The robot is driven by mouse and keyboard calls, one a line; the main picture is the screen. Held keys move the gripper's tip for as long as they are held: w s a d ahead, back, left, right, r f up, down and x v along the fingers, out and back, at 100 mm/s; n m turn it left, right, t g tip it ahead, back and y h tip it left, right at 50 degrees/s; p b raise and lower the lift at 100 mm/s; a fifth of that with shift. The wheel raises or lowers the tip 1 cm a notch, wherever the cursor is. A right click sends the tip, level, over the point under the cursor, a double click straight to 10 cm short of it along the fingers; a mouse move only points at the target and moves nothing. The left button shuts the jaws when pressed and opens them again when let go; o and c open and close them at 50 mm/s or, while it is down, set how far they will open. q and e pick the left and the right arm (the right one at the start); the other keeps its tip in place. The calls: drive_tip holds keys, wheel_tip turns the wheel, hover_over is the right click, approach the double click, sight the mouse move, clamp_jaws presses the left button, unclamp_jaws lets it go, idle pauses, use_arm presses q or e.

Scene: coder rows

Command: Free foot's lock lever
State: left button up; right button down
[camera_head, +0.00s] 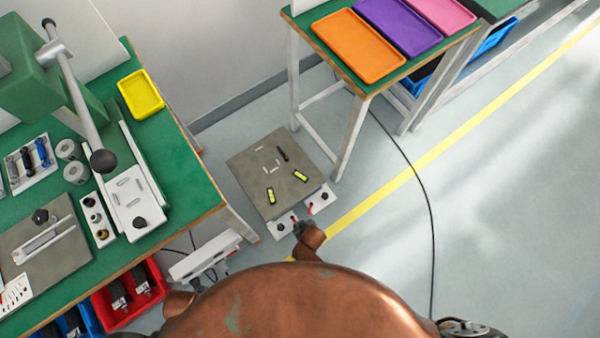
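A grey square plate (275,170) stands low on the floor, with two white blocks at its near edge. The left white block (281,229) and the right white block (321,201) each carry a black knob and a small red lever. The left red lever (294,217) and the right red lever (310,209) lie close together. A dark gripper (302,227) on a short copper arm piece, seemingly my right, is close to the left lever. Its fingers are too small to read, and contact cannot be told. My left gripper does not show.
A green-topped bench (190,178) with a press and parts fills the left. A red bin (130,292) sits under it. A table with an orange tray (358,45) stands behind the plate. A black cable (425,190) crosses the clear floor at right.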

drive_tip(key=shift+w+a+r, duration=0.1)
drive_tip(key=shift+w+a, duration=0.05)
drive_tip(key=c, duration=2.3)
unclamp_jaws()
drive_tip(key=shift+o, duration=1.3)
drive_tip(key=v, duration=1.2)
